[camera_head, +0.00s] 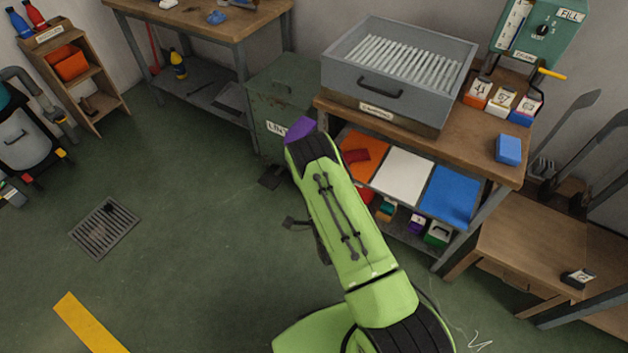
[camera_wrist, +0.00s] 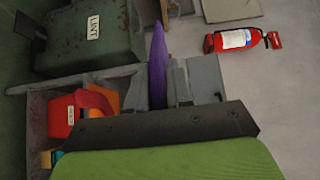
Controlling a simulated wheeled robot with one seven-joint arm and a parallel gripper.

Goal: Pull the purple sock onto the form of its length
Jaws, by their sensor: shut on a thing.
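The purple sock (camera_wrist: 158,66) is a narrow strip held between the grey fingers of my gripper (camera_wrist: 165,84) in the wrist view. In the head view, part of the sock (camera_head: 299,129) shows beyond the dark end of my arm, in front of the green lint bin. My gripper's fingers are hidden there. Grey flat upright shapes (camera_head: 575,122) stand at the far right edge and look like the forms; their lengths cannot be read. The sock is well apart from them.
The workbench (camera_head: 450,145) carries a grey ribbed tray (camera_head: 330,70), several numbered boxes (camera_head: 500,103) and a blue block (camera_head: 509,149). Orange, white and blue panels (camera_head: 404,176) lie below. The lint bin (camera_head: 268,92) is close. A wooden table (camera_head: 545,240) stands right. Floor at left is mostly clear.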

